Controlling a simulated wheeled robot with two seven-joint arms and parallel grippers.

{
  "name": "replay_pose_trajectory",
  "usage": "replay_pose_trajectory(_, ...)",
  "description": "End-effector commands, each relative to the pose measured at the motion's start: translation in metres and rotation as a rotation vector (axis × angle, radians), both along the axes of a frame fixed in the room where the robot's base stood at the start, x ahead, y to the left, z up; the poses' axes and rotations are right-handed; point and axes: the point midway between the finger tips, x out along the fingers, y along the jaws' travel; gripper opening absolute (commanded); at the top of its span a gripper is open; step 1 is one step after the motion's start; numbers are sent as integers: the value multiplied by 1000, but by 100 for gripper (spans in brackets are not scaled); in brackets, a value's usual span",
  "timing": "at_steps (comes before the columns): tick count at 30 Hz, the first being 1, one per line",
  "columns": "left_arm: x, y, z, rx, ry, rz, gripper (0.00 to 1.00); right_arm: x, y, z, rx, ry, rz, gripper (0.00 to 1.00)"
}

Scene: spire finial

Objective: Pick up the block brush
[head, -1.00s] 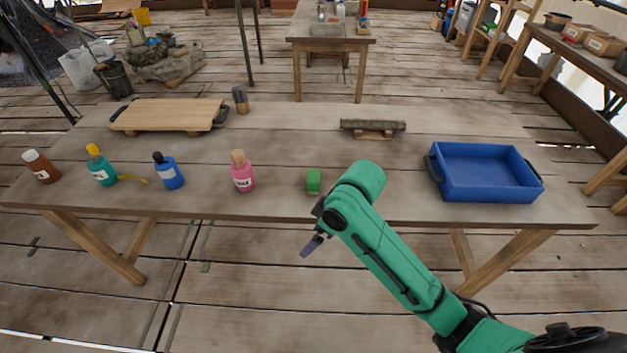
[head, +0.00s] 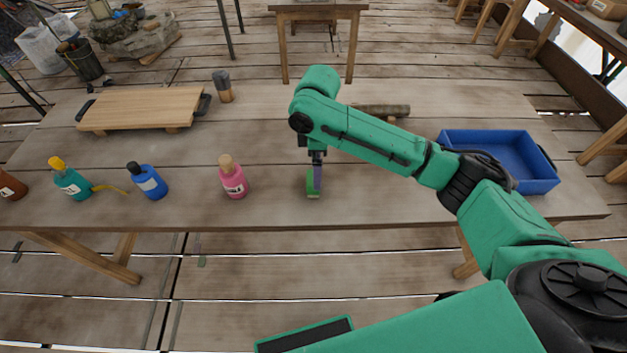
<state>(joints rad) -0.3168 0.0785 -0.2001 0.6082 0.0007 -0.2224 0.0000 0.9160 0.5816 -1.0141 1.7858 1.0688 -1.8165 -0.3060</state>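The block brush, a small green block (head: 312,194), is on the table near its front edge in the head view. My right gripper (head: 316,180) points down right at it, and its purple finger covers part of the block. The view does not show whether the fingers are closed on the block or only around it. The block appears to rest on the tabletop. My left gripper is not in view.
A pink bottle (head: 233,180) stands left of the block, with blue (head: 150,182) and teal (head: 73,182) bottles further left. A wooden board (head: 145,107), a dark-topped cylinder (head: 222,88) and a log piece (head: 385,110) lie behind. A blue tray (head: 540,187) is right.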

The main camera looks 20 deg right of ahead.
Motion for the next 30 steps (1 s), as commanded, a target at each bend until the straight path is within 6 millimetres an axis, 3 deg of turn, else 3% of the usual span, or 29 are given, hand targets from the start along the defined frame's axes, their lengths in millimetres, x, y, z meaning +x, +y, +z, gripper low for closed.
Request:
replay_pose_trajectory(4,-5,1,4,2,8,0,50,1,0,-19,0,0,-1,100)
replay_pose_trajectory(11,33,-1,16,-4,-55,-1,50,1,2,-61,0,0,-2,100)
replay_pose_trajectory(19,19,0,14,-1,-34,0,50,2,2,-70,1,-3,1,100)
replay_pose_trajectory(25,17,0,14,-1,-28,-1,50,2,2,-70,1,-3,0,24)
replay_pose_trajectory(26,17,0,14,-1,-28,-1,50,2,2,-69,1,-4,0,19)
replay_pose_trajectory(30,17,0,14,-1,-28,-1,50,2,2,-69,1,-4,0,19)
